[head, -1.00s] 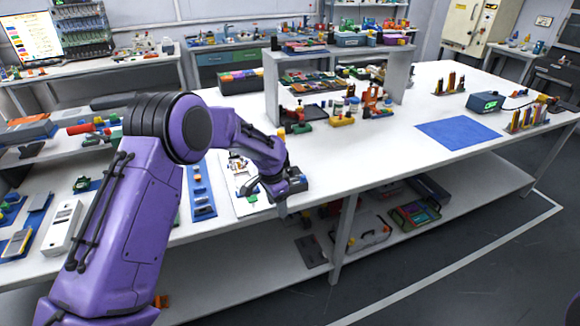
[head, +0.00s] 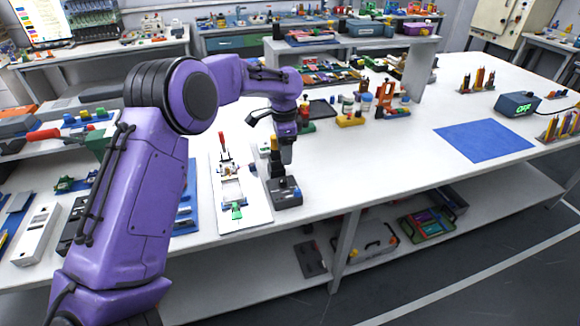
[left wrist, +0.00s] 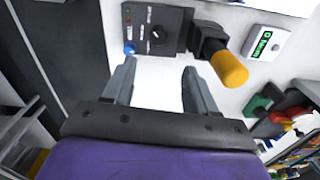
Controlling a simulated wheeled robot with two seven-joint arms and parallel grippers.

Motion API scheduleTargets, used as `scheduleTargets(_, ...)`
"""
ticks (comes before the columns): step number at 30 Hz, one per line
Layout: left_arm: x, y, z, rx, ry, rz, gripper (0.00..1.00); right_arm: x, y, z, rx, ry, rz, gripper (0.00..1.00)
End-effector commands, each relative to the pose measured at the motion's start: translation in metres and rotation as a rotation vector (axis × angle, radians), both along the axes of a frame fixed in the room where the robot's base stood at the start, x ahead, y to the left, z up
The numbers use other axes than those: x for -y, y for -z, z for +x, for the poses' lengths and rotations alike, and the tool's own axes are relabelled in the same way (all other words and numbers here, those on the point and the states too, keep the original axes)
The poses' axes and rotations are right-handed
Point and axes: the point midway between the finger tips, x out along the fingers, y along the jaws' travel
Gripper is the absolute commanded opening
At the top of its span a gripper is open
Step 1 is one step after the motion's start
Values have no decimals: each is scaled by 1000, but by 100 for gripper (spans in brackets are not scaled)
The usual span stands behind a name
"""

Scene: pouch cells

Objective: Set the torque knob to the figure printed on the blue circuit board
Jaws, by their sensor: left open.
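A dark control box (head: 286,194) stands near the front edge of the white table. In the left wrist view its panel (left wrist: 176,20) carries a round black knob (left wrist: 157,35) with a pale mark, a blue button (left wrist: 129,48) and small lights. My left gripper (head: 286,160) points down above the box. Its fingers (left wrist: 160,88) are open and empty, apart from the knob. The knob's setting is too small to read. I cannot pick out the blue circuit board or its figure for certain. My right gripper is in neither view.
A yellow-handled tool (left wrist: 230,69) stands in a dark holder beside the box, close to the left fingers. A white device with a green display (left wrist: 266,43) lies beyond it. A blue mat (head: 483,141) lies at right. The table between is largely clear.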

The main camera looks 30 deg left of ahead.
Motion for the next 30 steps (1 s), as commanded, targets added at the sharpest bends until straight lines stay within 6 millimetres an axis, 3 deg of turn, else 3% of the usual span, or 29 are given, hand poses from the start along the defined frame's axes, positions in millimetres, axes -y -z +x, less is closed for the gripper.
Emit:
scheduleTargets(15,-12,94,-9,-4,-21,0,57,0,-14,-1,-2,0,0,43)
scheduleTargets(26,-10,105,-8,0,-18,0,57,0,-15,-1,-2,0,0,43)
scheduleTargets(30,-10,105,-8,-1,-18,-1,15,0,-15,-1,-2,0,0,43)
